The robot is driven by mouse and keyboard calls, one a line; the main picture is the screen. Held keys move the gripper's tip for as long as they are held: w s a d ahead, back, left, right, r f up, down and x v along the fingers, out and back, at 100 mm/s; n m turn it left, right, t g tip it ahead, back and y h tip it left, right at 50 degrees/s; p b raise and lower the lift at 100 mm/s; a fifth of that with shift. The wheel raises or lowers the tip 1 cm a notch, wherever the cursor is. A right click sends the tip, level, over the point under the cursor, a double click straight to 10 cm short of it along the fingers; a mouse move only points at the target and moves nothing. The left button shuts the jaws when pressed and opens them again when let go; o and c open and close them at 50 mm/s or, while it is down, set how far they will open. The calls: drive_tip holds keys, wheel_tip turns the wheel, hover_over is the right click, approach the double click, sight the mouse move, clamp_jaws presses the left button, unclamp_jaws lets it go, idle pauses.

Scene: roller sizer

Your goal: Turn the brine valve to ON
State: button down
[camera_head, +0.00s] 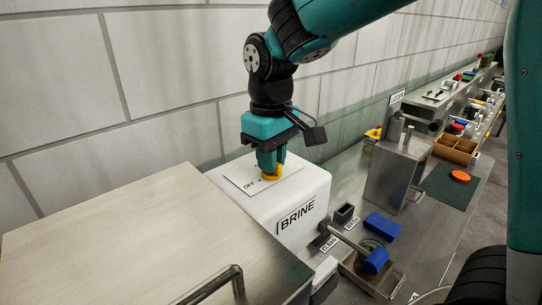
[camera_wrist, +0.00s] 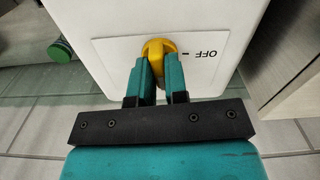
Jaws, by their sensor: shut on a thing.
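The brine valve is a yellow knob (camera_head: 271,171) on a white plate marked OFF (camera_head: 243,182), on top of the white box labelled BRINE (camera_head: 296,217). In the wrist view the yellow knob (camera_wrist: 157,50) shows between my fingers, with the OFF mark and a short dash to its right. My gripper (camera_head: 270,160) points down from above and is shut on the knob. It also shows in the wrist view (camera_wrist: 159,72). The ON mark cannot be read in either view. My fingers hide part of the knob, so its exact pointing direction is hard to tell.
A pale-topped cabinet (camera_head: 130,235) with a metal handle (camera_head: 212,288) stands left of the box. The tiled wall is close behind. On the right, a metal bench holds blue blocks (camera_head: 382,226), a steel box (camera_head: 397,175) and an orange disc (camera_head: 460,176) on a green mat.

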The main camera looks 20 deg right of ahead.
drive_tip(key=shift+r+m, duration=0.1)
drive_tip(key=shift+m, duration=1)
drive_tip(key=c, duration=1.1)
unclamp_jaws()
drive_tip(key=shift+c, duration=0.2)
wheel_tip(320, 180, up, 17)
drive_tip(key=b, duration=0.2)
drive_tip(key=shift+r, duration=0.15)
drive_tip(key=shift+s+a, duration=0.1)
